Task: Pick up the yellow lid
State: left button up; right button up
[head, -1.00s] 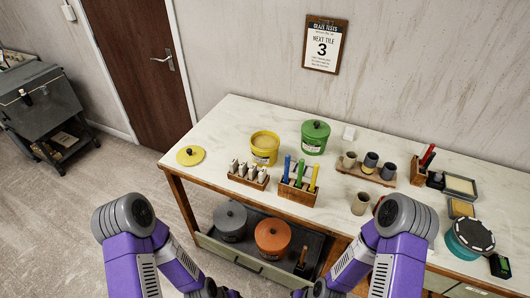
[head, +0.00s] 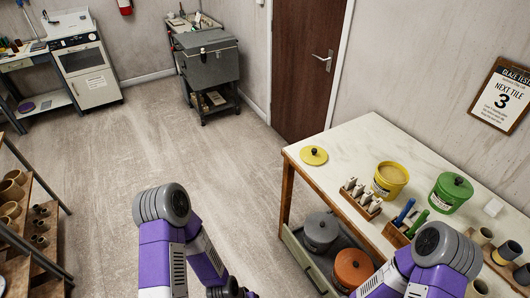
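The yellow lid (head: 314,155) is a flat disc with a small dark knob. It lies on the near-left corner area of the white-topped table (head: 372,138). The open yellow bucket (head: 389,181) stands to its right on the same table, with a pale fill showing at its top. My two purple and grey arms show at the bottom of the head view. Both grippers are out of view, below the frame, and neither arm touches the lid.
A wooden holder of small white-topped tools (head: 361,199) and a green lidded bucket (head: 450,194) stand on the table. Shelves with pots (head: 28,215) stand at left. The floor between is clear.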

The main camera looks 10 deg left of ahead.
aim_at(314, 155)
jog(key=u, duration=1.1)
jog(key=i, duration=3.05)
jog(key=z, duration=4.35)
